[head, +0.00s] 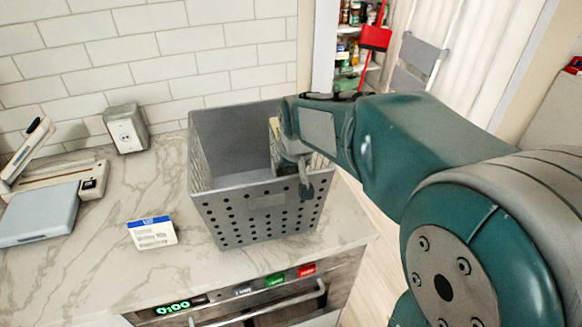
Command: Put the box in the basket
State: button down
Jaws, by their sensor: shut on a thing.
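The grey plastic basket (222,186), with round holes in its front, stands upright on the marble counter. My gripper (300,180) is at the right part of the basket's opening, with a dark finger showing in front of the front wall. It is shut on a thin box (274,130) with a pale yellowish edge, mostly hidden behind the gripper. The box appears upright within the basket's opening. I cannot tell whether it touches the basket floor. The visible left part of the basket is empty.
The oven front (260,300) lies below the counter edge. Shelves (358,50) stand behind at the right.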

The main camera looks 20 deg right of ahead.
jog(key=shift+f, duration=0.5)
jog(key=shift+c, duration=0.4)
grip_release()
jog(key=shift+r, duration=0.45)
jog(key=v, duration=1.1)
jog(key=s+a+f, duration=0.1)
jog(key=s+f, duration=0.2)
jog(key=s, duration=0.5)
jog(key=s+f+t, duration=0.1)
jog(key=s+f, duration=0.2)
jog(key=s, duration=0.5)
jog(key=shift+s+a+f+n, duration=0.3)
jog(key=shift+s+a+f, duration=0.05)
